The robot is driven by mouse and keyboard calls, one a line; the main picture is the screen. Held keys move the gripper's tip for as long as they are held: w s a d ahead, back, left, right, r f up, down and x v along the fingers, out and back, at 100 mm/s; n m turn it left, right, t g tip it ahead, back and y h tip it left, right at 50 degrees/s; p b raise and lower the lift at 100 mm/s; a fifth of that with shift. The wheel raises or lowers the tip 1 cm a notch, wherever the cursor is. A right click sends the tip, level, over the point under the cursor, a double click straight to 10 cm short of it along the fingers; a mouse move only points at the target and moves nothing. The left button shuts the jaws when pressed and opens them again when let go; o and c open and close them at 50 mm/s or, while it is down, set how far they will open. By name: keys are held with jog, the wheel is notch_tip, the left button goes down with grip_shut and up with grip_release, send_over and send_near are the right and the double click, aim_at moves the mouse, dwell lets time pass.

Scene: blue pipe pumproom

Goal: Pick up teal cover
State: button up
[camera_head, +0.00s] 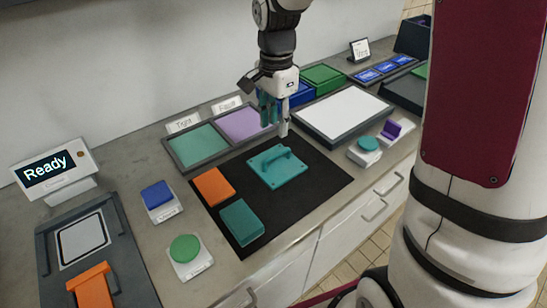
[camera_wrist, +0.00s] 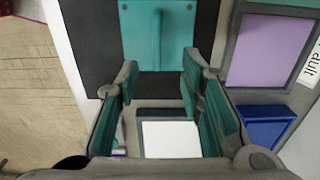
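The teal cover (camera_head: 268,178) is a flat plate with a raised bar handle and small dots at its corners. It lies on the black mat (camera_head: 315,195) in the head view. In the wrist view the teal cover (camera_wrist: 140,50) is at the top centre, its handle running up and down the picture. My gripper (camera_head: 275,122) hangs above the bench, above and behind the cover in the head view. In the wrist view my gripper (camera_wrist: 160,78) has its fingers spread apart with nothing between them. It is apart from the handle.
An orange block (camera_head: 213,187) and a teal block (camera_head: 242,222) lie on the mat's left. Behind are a teal tray (camera_head: 197,147) and a purple tray (camera_head: 240,124). A white-topped tray (camera_head: 343,112) stands right, with a teal button (camera_head: 367,144) in front.

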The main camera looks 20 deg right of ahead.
aim_at(276, 154)
notch_tip(276, 154, down, 5)
jog(key=shift+f, duration=0.2)
jog(key=shift+s+d+f, duration=0.1)
jog(key=shift+f, duration=1.3)
jog(key=shift+s+f, duration=0.1)
jog(key=shift+f, duration=1.25)
grip_shut()
